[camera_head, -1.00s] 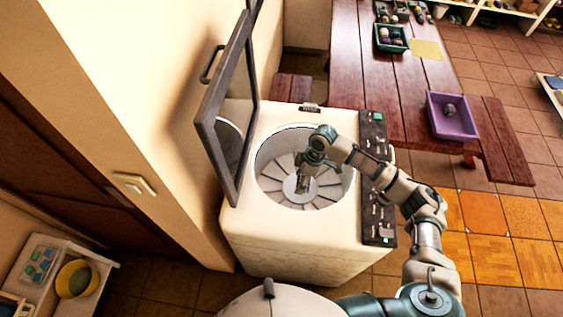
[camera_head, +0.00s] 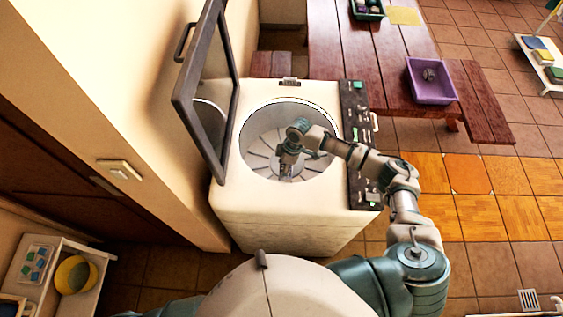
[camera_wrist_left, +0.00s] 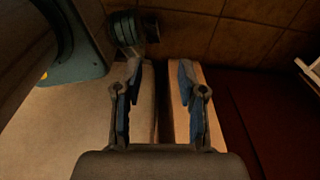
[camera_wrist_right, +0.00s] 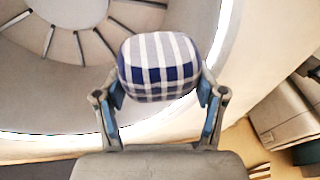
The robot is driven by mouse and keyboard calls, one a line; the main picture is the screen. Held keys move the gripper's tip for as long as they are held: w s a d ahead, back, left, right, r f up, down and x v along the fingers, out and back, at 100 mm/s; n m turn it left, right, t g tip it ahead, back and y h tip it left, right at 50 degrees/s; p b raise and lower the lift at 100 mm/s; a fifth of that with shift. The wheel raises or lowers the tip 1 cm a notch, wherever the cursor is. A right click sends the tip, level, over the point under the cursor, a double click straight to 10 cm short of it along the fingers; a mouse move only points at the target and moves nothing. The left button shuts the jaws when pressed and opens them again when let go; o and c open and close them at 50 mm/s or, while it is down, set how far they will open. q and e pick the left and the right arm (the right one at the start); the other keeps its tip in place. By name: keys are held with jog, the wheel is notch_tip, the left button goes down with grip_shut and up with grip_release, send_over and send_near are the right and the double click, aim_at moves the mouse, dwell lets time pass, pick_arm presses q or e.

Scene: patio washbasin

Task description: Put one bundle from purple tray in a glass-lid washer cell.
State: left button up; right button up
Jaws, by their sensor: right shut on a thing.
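My right gripper (camera_head: 286,173) reaches down into the round drum of the white washer (camera_head: 285,222), whose framed glass lid (camera_head: 208,100) stands open on the left. In the right wrist view the right gripper (camera_wrist_right: 160,105) is shut on a blue and white checked bundle (camera_wrist_right: 158,65), with the drum's segmented floor and rim beyond it. In the head view the bundle is hidden or too small to make out. The purple tray (camera_head: 447,95) on the wooden table holds a grey bundle (camera_head: 429,75). My left gripper (camera_wrist_left: 160,95) is open and empty in the left wrist view.
The wooden table (camera_head: 360,50) stands behind and right of the washer, with a green tray (camera_head: 367,12) at its back. A control panel (camera_head: 358,140) runs along the washer's right side. A low white shelf with a yellow bowl (camera_head: 75,274) stands at lower left.

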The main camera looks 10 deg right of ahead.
jog(key=f+b, duration=0.3)
jog(key=f, duration=0.3)
jog(key=f+b, duration=0.3)
jog(key=f, duration=0.2)
jog(key=f+b, duration=0.3)
jog(key=f, duration=0.3)
jog(key=shift+d+f, duration=0.3)
pick_arm(q)
notch_tip(320, 180, down, 10)
jog(key=s+d, duration=0.1)
jog(key=shift+s+r+b, duration=0.15)
jog(key=shift+s+b, duration=0.1)
jog(key=shift+b, duration=0.1)
pick_arm(e)
jog(key=shift+a+f, duration=0.15)
jog(key=shift+f, duration=0.25)
jog(key=o, duration=1.2)
jog(key=shift+o, duration=1.1)
